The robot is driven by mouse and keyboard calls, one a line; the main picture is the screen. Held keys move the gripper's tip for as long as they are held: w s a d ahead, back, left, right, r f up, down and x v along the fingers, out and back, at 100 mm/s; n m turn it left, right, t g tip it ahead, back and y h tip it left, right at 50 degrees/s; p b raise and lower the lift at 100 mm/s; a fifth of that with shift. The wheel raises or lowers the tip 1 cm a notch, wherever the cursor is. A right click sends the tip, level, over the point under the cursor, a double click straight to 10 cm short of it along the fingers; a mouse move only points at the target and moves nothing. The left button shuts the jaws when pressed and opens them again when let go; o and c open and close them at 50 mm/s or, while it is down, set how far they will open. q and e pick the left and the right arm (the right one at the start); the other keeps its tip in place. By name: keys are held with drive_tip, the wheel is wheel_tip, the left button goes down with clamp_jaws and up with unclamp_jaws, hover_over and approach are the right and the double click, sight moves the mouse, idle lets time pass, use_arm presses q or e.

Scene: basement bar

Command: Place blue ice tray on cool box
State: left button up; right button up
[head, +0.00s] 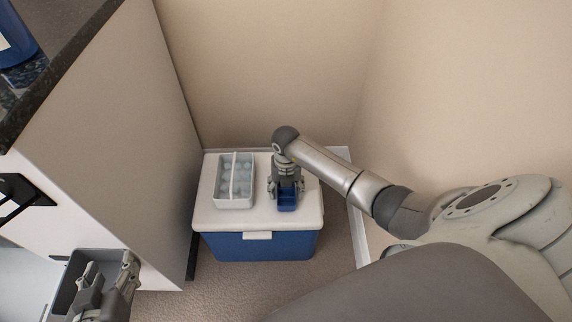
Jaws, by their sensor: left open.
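The cool box (258,245) stands on the floor in the corner, with a blue body and a white lid. The small blue ice tray (287,204) is at the right part of the lid; whether it rests on the lid or hangs just above it is hard to tell. My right gripper (286,190) points down over the tray, with its fingers closed on the tray's sides, and hides the tray's far end. My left gripper (106,280) is open and empty at the lower left, away from the cool box.
A pale tray with a centre handle and several round ice pieces (235,181) sits on the lid's left part. A counter with a dark top (62,62) stands at the left. Beige walls close in behind and at the right. Some lid is bare between the trays.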

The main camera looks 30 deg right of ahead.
idle(0.3)
drive_tip(key=shift+r, duration=0.25)
drive_tip(key=shift+r+p, duration=0.8)
drive_tip(key=shift+p, duration=0.1)
use_arm(q)
drive_tip(key=s+a+f+g+y+p, duration=0.1)
drive_tip(key=s+a+f+g, duration=0.2)
drive_tip(key=s, duration=0.4)
drive_tip(key=s+a+f+g+y+p, duration=0.1)
drive_tip(key=s+a+f+g, duration=0.1)
drive_tip(key=s+f+g, duration=0.3)
use_arm(e)
wheel_tip(320, 180, up, 2)
drive_tip(key=shift+r, duration=0.1)
wheel_tip(320, 180, up, 2)
drive_tip(key=shift+r+p, duration=0.15)
drive_tip(key=shift+p, duration=0.95)
drive_tip(key=shift+r+p, duration=0.75)
drive_tip(key=shift+r, duration=0.05)
use_arm(q)
drive_tip(key=s+f+g+p, duration=0.1)
drive_tip(key=s+f+p, duration=0.2)
drive_tip(key=f, duration=1.5)
drive_tip(key=shift+d+p, duration=0.3)
drive_tip(key=shift+p, duration=0.1)
use_arm(e)
drive_tip(key=shift+r, duration=2.05)
use_arm(q)
drive_tip(key=shift+s, duration=0.1)
